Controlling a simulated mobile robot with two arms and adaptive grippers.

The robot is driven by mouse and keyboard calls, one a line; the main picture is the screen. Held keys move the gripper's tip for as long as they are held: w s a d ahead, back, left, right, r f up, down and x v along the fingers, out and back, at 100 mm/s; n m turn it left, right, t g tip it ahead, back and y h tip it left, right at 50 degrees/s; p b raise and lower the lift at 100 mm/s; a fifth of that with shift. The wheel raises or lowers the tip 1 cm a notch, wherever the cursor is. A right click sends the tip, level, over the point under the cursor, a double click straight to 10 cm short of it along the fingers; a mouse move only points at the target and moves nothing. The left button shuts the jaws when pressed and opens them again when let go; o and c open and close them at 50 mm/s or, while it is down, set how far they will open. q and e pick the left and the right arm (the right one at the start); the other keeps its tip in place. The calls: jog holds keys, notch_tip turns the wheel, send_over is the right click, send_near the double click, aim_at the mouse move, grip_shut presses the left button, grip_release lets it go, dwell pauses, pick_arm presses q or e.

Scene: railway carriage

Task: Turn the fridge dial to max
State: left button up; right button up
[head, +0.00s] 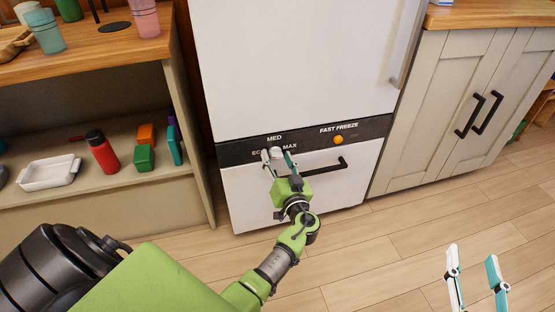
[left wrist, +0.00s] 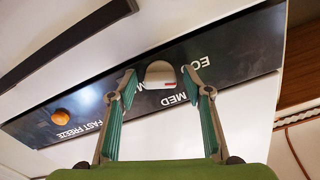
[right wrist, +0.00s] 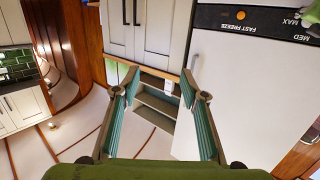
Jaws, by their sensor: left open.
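The fridge dial (head: 276,152) is a small white knob on the dark control strip, among the labels ECO, MED and MAX. In the left wrist view, the dial (left wrist: 160,72) shows between my fingertips with a small reddish mark near its lower edge; its exact setting is unclear. My left gripper (head: 278,158) is open at the strip, one finger on each side of the dial. I cannot tell whether they touch it. MAX is partly hidden in the left wrist view. My right gripper (head: 472,258) is open and empty, away from the fridge, above the floor.
The control strip also has an orange fast-freeze button (head: 338,140). A dark drawer handle (head: 326,166) lies just below the strip. An open shelf (head: 90,160) with a red bottle (head: 102,151) is at left. A cabinet (head: 465,110) stands at right. The floor in front is clear.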

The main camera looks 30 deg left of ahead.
pick_arm(q)
jog(key=c, duration=1.1)
